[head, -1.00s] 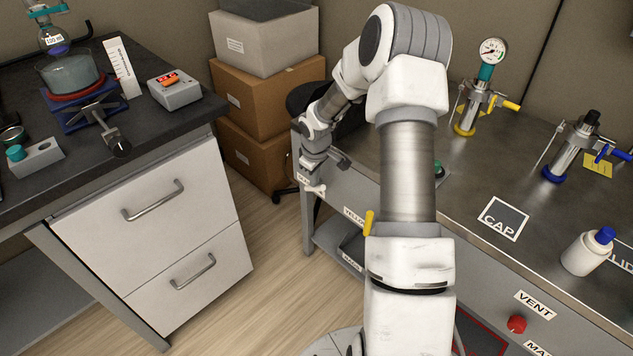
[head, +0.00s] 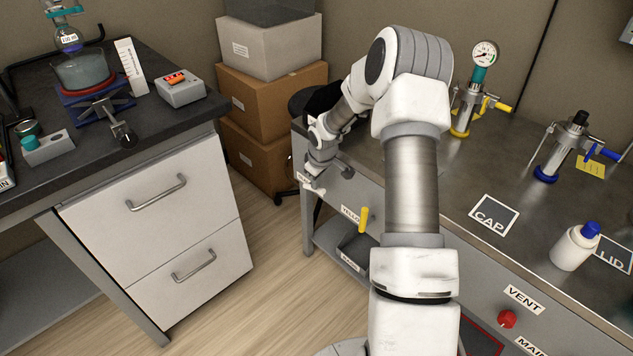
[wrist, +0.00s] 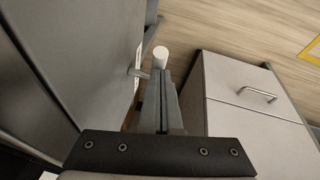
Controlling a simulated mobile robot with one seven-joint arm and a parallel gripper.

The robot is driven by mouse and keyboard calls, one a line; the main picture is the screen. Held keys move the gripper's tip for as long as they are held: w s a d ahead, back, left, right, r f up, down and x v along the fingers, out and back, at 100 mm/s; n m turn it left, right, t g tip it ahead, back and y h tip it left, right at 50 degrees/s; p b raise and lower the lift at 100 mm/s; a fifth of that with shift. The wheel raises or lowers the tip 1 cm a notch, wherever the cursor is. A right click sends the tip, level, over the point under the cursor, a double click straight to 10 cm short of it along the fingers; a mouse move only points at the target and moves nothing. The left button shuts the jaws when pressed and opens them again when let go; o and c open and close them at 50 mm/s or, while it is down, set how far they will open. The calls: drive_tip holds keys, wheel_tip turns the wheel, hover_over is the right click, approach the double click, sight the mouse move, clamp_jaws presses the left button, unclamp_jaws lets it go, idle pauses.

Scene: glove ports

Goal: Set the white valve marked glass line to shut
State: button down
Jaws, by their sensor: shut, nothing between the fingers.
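The white valve (head: 317,189) is on the front panel of the right bench, at its far left end. Its white handle also shows in the wrist view (wrist: 160,54), just beyond the fingertips, with a grey stem beside it running to the panel. A label above it is partly hidden in the head view, so I cannot read it whole. My gripper (wrist: 166,75) is shut and empty, its fingers close to the white handle; I cannot tell whether they touch it. In the head view my gripper (head: 316,172) is small and partly covers the valve.
A yellow-handled valve (head: 363,220) is farther right on the same panel, and a red vent knob (head: 507,319) beyond it. A white drawer cabinet (head: 150,240) stands left across a floor gap. Cardboard boxes (head: 272,100) stand behind. A white bottle (head: 575,247) is on the bench.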

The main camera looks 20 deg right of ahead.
sight(322, 192)
drive_tip(key=shift+s+f, duration=0.1)
drive_tip(key=shift+s+d+f, duration=0.3)
drive_tip(key=shift+s+f, duration=0.45)
drive_tip(key=shift+f, duration=0.2)
drive_tip(key=shift+s+f, duration=0.25)
